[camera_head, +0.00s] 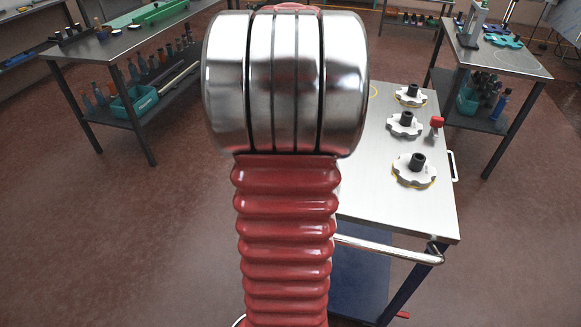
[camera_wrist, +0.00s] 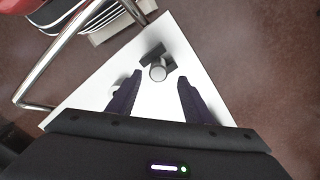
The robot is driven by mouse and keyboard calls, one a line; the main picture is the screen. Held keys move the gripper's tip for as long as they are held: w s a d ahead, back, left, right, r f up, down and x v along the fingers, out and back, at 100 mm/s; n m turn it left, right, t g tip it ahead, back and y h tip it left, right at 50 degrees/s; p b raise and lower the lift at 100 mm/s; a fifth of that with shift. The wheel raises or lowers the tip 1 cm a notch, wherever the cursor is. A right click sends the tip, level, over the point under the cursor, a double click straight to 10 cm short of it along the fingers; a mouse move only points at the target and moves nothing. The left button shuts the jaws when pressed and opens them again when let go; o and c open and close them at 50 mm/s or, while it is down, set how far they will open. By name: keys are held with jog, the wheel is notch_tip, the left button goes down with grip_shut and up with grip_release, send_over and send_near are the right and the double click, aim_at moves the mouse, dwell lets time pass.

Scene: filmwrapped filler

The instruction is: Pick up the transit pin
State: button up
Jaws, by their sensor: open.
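In the wrist view my gripper (camera_wrist: 160,77) is open over a white cart top, its two dark fingers apart. A small part with a round grey end and dark, angular sides (camera_wrist: 158,71) shows between the fingertips, with a gap on either side; nothing is held. I cannot tell for sure whether it is the transit pin. A pale round piece (camera_wrist: 115,90) is partly hidden by the left finger. In the head view my arm hides the gripper and the cart's left part. A small red-headed piece (camera_head: 437,122) stands near the cart's right edge.
The cart top (camera_head: 376,208) carries three white toothed discs with black knobs: back (camera_head: 404,97), middle (camera_head: 396,128) and front (camera_head: 405,172). A chrome handle (camera_head: 385,248) crosses its front.

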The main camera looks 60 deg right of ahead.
jog(key=shift+a+f, duration=0.15)
jog(key=shift+f, duration=1.15)
jog(key=shift+a+f, duration=0.15)
jog(key=shift+f, duration=1.15)
jog(key=shift+c, duration=0.7)
grip_shut()
